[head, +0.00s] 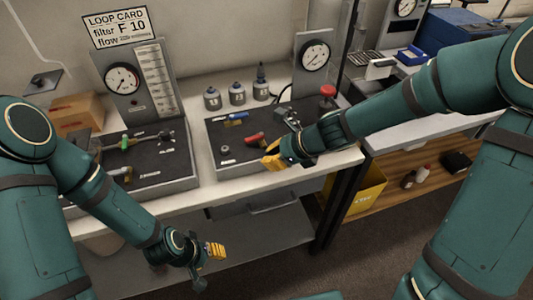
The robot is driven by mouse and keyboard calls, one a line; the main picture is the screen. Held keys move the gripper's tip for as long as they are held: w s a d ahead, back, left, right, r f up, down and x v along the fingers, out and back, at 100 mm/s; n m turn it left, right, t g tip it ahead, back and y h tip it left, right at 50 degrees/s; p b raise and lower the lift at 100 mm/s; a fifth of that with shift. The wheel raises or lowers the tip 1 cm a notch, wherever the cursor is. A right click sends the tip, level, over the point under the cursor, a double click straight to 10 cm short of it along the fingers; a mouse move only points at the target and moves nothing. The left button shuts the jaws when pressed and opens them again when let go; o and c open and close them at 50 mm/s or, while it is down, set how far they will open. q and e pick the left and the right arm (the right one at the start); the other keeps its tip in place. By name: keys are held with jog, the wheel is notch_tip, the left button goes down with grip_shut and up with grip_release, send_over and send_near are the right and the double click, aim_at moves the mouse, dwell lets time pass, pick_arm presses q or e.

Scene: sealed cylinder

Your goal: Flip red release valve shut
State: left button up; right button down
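A small red lever handle (254,139) lies at a slant on the right dark panel (222,135). A round red knob (327,90) stands at that panel's back right; I cannot tell which of the two is the release valve. My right gripper (272,157) has its yellow fingertips just right of and below the red lever. They overlap its surroundings in the picture, and I cannot tell whether they touch it. My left gripper (216,251) hangs low in front of the bench, away from both panels. The finger gap of each gripper does not show clearly.
A blue-handled valve (236,117) lies behind the red lever. The left panel (160,172) has a green-handled fitting (127,143). Gauges (123,78) (315,55) stand behind the panels, with several grey bottles (237,93) between. A yellow bin (368,190) stands below right.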

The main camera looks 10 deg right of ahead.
jog(key=s+d+r+p, duration=0.1)
jog(key=s+r+p, duration=0.1)
jog(key=s+r, duration=0.3)
jog(key=shift+d+r, duration=0.35)
jog(key=shift+r, duration=0.1)
